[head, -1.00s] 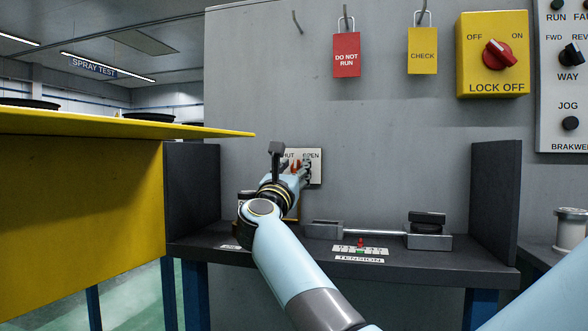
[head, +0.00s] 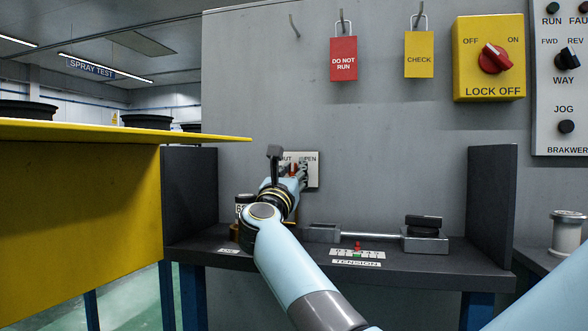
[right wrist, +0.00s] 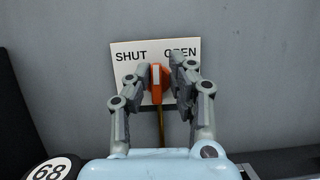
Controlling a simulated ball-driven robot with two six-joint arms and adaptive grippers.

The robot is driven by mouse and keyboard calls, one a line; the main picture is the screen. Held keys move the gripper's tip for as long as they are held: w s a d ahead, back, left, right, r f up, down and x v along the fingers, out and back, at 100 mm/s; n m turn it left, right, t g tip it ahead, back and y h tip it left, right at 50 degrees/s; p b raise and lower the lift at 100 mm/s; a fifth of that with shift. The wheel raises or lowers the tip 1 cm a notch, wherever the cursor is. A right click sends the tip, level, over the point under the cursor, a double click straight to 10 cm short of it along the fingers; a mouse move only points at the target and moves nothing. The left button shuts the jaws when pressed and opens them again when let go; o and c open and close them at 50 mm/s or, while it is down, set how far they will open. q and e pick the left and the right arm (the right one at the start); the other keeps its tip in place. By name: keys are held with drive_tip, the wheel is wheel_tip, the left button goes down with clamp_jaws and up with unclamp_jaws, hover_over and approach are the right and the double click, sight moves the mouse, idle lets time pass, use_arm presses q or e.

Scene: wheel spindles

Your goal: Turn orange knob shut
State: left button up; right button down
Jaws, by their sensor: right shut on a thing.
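The orange knob (right wrist: 157,84) sits on a pale plate (right wrist: 123,70) marked SHUT on the left and OPEN on the right, fixed to the grey wall. The knob's light stripe stands close to upright, between the two words. My right gripper (right wrist: 160,82) is shut on the knob, one finger on each side. In the head view the right gripper (head: 296,172) reaches the plate (head: 314,172) and mostly hides the knob. A brass-coloured stem runs down below the knob in the right wrist view. My left gripper is not in view.
A dark shelf (head: 400,263) under the plate holds a metal tension lever (head: 372,233) and a container marked 68 (right wrist: 53,170). A dark side panel (head: 492,205) bounds it at right. A yellow-sided table (head: 75,200) stands at left. Tags and a yellow lock-off switch (head: 489,85) are higher up.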

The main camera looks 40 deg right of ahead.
use_arm(q)
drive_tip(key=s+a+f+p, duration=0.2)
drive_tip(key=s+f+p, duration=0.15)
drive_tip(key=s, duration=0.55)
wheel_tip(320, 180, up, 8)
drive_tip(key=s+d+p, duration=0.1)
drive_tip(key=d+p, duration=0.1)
drive_tip(key=p, duration=0.8)
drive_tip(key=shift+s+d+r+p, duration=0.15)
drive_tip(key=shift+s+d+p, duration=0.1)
drive_tip(key=shift+p, duration=0.05)
use_arm(e)
drive_tip(key=n+t+y, duration=0.1)
drive_tip(key=n+y, duration=0.1)
drive_tip(key=n, duration=0.2)
drive_tip(key=n+t+y, duration=0.1)
drive_tip(key=n, duration=0.4)
drive_tip(key=n+t+y, duration=0.1)
drive_tip(key=n+y, duration=0.1)
drive_tip(key=n, duration=0.2)
drive_tip(key=shift+w+a+y, duration=0.25)
drive_tip(key=shift+a+y, duration=0.05)
drive_tip(key=shift+a, duration=0.05)
drive_tip(key=c, duration=1.4)
unclamp_jaws()
drive_tip(key=shift+w+a+f+n, duration=0.1)
drive_tip(key=shift+w+a+n, duration=0.1)
drive_tip(key=shift+n, duration=0.1)
drive_tip(key=shift+o, duration=0.2)
drive_tip(key=shift+d, duration=0.1)
